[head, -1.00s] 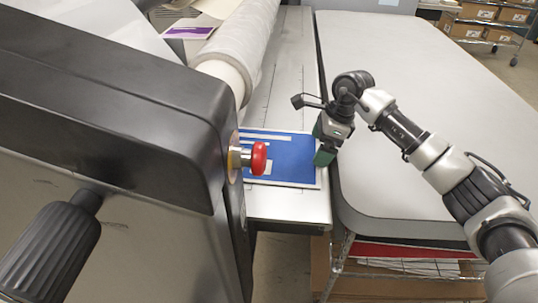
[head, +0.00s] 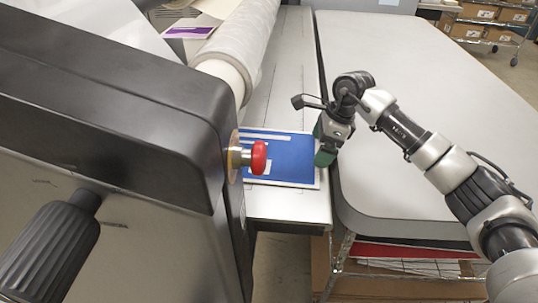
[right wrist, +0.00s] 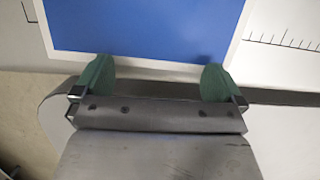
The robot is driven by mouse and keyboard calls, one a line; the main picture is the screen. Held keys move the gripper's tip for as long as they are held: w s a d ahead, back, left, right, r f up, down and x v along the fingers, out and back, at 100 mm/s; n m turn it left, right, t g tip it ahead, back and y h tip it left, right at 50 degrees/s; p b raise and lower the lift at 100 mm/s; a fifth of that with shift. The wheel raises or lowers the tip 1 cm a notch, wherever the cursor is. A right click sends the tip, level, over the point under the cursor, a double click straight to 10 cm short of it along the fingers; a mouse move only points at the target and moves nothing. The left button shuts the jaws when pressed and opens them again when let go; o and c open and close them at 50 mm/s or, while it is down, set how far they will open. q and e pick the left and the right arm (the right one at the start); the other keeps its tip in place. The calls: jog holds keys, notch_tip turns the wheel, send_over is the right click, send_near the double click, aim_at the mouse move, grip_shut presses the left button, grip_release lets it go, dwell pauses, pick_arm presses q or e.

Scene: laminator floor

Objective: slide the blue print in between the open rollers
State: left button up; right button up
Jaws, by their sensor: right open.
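The blue print (head: 290,160) with a white border lies flat on the laminator's feed table (head: 290,207), its left part hidden behind the machine's side housing and red knob. A clear-wrapped roller (head: 238,45) runs above the table at the print's left. My right gripper (head: 324,146) is at the print's right edge, over the gap side of the feed table. In the right wrist view its two green fingertips (right wrist: 158,80) are wide apart and open, at the print's near white border, with nothing held between them. My left gripper is not in view.
The black side housing (head: 120,120) with a red knob (head: 259,158) stands close at the left. A grey-topped table (head: 400,60) fills the right side. A purple print (head: 190,32) lies beyond the roller. Shelves with boxes (head: 485,12) stand at the far right.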

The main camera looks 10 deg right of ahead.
aim_at(295, 155)
jog(key=shift+s+a, duration=0.2)
jog(key=shift+s, duration=0.2)
jog(key=shift+w+a, duration=0.15)
jog(key=shift+a, duration=0.3)
jog(key=shift+w+a, duration=0.1)
jog(key=shift+a, duration=0.25)
jog(key=shift+w+a, duration=0.25)
jog(key=shift+a, duration=0.55)
jog(key=shift+w+a, duration=0.2)
jog(key=shift+a, duration=0.6)
jog(key=shift+s+d+b, duration=0.1)
jog(key=shift+d+b, duration=0.15)
jog(key=shift+b, duration=0.05)
dwell(0.6)
jog(key=shift+s, duration=0.2)
jog(key=shift+s+a, duration=0.1)
jog(key=shift+s, duration=0.1)
jog(key=shift+w+a, duration=0.15)
jog(key=shift+a, duration=0.3)
